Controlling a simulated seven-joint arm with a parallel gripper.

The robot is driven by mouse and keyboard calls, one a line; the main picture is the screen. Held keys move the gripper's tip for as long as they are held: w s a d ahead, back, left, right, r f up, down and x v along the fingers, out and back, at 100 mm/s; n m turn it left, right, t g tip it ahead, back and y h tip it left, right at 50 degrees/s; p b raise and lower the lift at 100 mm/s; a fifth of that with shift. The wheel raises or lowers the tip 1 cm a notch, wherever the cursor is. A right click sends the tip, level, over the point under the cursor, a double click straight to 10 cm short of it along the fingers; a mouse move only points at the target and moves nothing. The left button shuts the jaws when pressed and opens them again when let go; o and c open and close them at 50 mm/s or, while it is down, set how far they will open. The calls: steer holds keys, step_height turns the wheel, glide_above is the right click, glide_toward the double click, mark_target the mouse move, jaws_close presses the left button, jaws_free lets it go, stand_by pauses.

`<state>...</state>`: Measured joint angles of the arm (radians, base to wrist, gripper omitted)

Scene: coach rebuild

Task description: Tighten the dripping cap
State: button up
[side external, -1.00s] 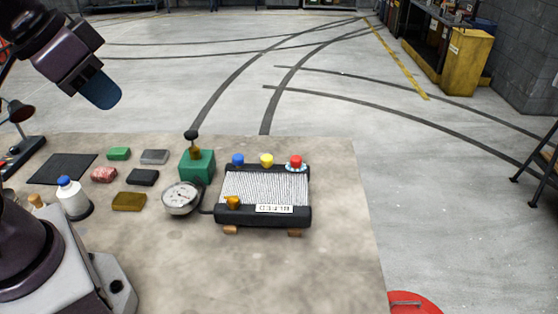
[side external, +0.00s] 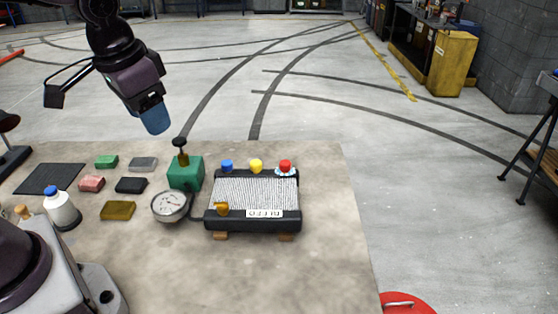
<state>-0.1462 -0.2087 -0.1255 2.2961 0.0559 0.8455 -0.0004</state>
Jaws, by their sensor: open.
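A black radiator-like block (side external: 252,190) with a pale finned face lies on the table. Along its back edge sit a blue cap (side external: 227,166), a yellow cap (side external: 256,166) and a red cap (side external: 285,165). A pale bluish-white speckled ring shows around the base of the red cap; I cannot tell if it is liquid. An orange fitting (side external: 222,208) sits at the front left, beside a white label (side external: 265,214). My gripper (side external: 155,121), with blue fingers, is open and empty in the air, left of and above the caps, touching nothing.
A green box with a black-knobbed plunger (side external: 186,172) and a round gauge (side external: 170,204) stand close left of the block. Further left are several small coloured blocks, a dark mat (side external: 50,179) and a white blue-capped bottle (side external: 61,208). The table's right front is clear.

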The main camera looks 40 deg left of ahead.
steer(key=w+d+f+m+h, duration=0.1)
steer(key=w+f, duration=0.5)
steer(key=w, duration=0.3)
steer(key=w+f+m, duration=0.1)
steer(key=w+f, duration=0.5)
steer(key=w, duration=0.2)
steer(key=t, duration=0.2)
glide_toward(285, 163)
steer(key=shift+h, duration=0.3)
steer(key=x, duration=0.9)
steer(key=shift+a+f, duration=0.1)
steer(key=shift+a, duration=0.2)
steer(key=shift+c, duration=0.5)
steer(key=c, duration=0.8)
steer(key=shift+c, duration=0.2)
